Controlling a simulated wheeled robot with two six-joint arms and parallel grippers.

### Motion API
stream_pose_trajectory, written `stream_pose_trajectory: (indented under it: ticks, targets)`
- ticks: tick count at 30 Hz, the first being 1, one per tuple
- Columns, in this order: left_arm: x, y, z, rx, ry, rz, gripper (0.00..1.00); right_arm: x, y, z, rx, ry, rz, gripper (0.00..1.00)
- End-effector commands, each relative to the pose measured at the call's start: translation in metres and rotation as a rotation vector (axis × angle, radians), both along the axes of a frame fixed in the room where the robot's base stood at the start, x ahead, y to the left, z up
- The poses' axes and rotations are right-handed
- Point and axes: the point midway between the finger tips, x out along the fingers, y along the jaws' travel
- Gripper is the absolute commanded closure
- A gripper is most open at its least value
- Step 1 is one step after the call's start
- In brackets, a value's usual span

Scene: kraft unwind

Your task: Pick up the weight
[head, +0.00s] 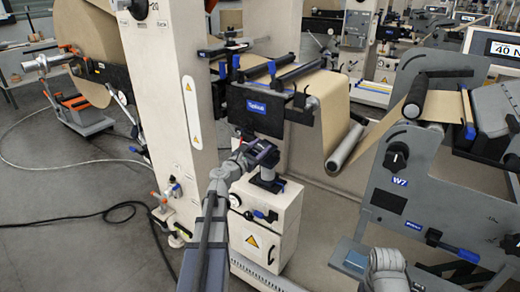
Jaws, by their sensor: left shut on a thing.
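My left gripper (262,153) is at the picture's middle, above a small cream cabinet (286,217). It is shut on a small metal weight (266,173), which shows as a short grey cylinder just under the fingers. My right gripper is out of view.
A cream machine column (185,120) stands close left of my left arm. A black roller bracket (258,108) with a kraft paper web (328,105) is just behind the gripper. A grey W7 machine frame (405,195) stands at right. Open floor lies at left, crossed by a black cable (75,221).

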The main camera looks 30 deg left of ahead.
Motion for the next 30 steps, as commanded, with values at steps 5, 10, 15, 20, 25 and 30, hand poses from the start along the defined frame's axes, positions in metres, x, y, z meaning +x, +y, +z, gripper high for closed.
stream_pose_trajectory:
  ticks: [5,10,15,20,25,30]
  targets:
    - [0.000,0.000,0.009,-0.001,-0.001,0.000,1.00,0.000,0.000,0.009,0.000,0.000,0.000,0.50]
    - [0.000,0.000,0.026,-0.001,-0.001,0.000,1.00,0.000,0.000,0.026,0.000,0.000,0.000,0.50]
    - [0.000,0.000,0.050,-0.001,-0.001,0.000,1.00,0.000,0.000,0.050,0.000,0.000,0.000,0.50]
    - [0.000,0.000,0.075,-0.001,-0.001,0.000,1.00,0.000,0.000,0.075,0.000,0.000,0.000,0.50]
    - [0.000,0.000,0.095,-0.001,-0.001,0.000,1.00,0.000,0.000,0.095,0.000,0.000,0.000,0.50]
    - [0.000,0.000,0.101,-0.001,-0.001,0.000,1.00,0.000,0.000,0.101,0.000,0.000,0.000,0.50]
